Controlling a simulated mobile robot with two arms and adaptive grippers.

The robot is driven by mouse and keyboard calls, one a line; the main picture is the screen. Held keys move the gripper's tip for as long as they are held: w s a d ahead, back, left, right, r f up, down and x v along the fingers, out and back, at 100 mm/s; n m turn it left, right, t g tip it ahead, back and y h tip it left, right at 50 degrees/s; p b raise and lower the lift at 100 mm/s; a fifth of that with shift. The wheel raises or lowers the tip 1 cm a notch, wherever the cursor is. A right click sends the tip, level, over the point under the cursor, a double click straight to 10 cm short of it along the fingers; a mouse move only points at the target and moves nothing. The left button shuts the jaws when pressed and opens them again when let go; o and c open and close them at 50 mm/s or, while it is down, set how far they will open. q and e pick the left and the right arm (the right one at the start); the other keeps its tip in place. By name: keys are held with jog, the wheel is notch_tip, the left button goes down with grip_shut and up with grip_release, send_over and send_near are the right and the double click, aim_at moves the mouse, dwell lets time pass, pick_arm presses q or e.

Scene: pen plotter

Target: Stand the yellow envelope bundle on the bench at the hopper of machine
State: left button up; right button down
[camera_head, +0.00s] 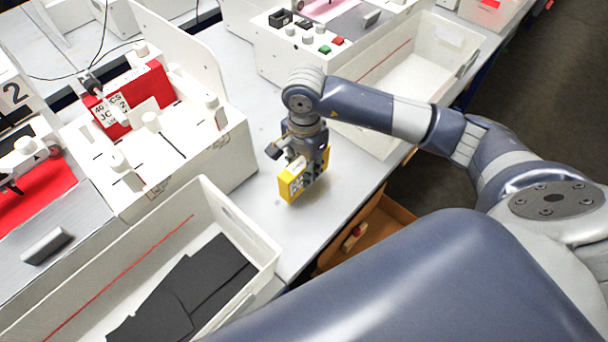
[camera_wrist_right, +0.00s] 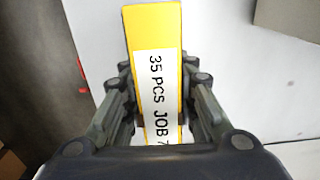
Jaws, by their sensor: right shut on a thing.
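The yellow envelope bundle (camera_head: 292,185) is at the bench (camera_head: 262,205), between the white machine and the front edge. My right gripper (camera_head: 308,178) is shut on it from above. In the right wrist view the bundle (camera_wrist_right: 153,50) lies between the fingers of the gripper (camera_wrist_right: 158,95), with a white label reading "35 PCS JOB". I cannot tell whether its underside touches the bench. The white machine's hopper (camera_head: 122,100) at the left holds a red bundle (camera_head: 135,92) with a label. My left gripper is not in view.
A white bin (camera_head: 262,238) with dark sheets stands at the front left. Another white bin (camera_head: 455,45) stands behind my right arm. A second machine (camera_head: 300,45) with buttons is at the back. An orange-brown drawer or box (camera_head: 375,235) is below the bench edge.

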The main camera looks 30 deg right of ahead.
jog(key=shift+f, duration=0.4)
notch_tip(320, 180, down, 3)
jog(key=shift+p, duration=0.35)
jog(key=shift+w, duration=0.1)
jog(key=shift+f, duration=0.25)
jog(key=c, duration=1.4)
grip_release()
jog(key=shift+r, duration=0.1)
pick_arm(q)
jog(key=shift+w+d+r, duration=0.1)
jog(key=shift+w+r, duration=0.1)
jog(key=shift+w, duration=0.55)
pick_arm(e)
jog(key=shift+o, duration=0.5)
